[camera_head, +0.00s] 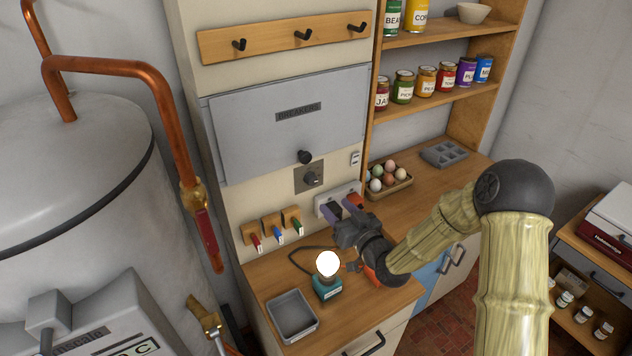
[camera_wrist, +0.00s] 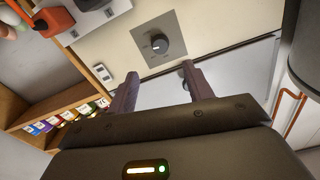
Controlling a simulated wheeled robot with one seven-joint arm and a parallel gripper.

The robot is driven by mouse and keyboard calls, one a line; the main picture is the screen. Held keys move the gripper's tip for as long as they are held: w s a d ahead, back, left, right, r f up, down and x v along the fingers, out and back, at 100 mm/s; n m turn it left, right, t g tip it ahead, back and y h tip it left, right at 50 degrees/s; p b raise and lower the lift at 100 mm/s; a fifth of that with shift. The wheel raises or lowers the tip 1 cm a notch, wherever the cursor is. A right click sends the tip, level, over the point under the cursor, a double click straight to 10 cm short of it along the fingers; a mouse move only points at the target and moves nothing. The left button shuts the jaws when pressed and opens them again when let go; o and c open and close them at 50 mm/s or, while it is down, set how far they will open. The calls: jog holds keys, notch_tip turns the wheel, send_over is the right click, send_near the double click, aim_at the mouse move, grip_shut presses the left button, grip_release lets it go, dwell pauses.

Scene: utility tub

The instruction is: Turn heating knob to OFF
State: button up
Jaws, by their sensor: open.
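A dark round knob (camera_head: 311,178) sits on a square grey plate on the cabinet front, below the grey breaker panel. In the wrist view the knob (camera_wrist: 158,43) shows with a light pointer mark; its lettering is too small to read. My gripper (camera_head: 341,208) is below and a little right of the knob in the head view. In the wrist view my gripper (camera_wrist: 159,72) has its two fingers spread apart, with nothing between them. The knob appears beyond the fingertips, roughly centred between them, and not touched.
The breaker panel (camera_head: 285,125) has a dark handle (camera_head: 305,157) just above the knob. A white switch (camera_head: 355,159) is right of it. Below are key hooks (camera_head: 272,226), a power strip (camera_head: 327,202), a lit lamp (camera_head: 328,264) and a grey tray (camera_head: 291,316). Eggs (camera_head: 388,178) sit right.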

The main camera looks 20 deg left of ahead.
aim_at(313, 182)
jog(key=p+x, duration=0.3)
jog(key=x, duration=0.8)
jog(key=shift+a, duration=0.1)
jog(key=c, duration=1)
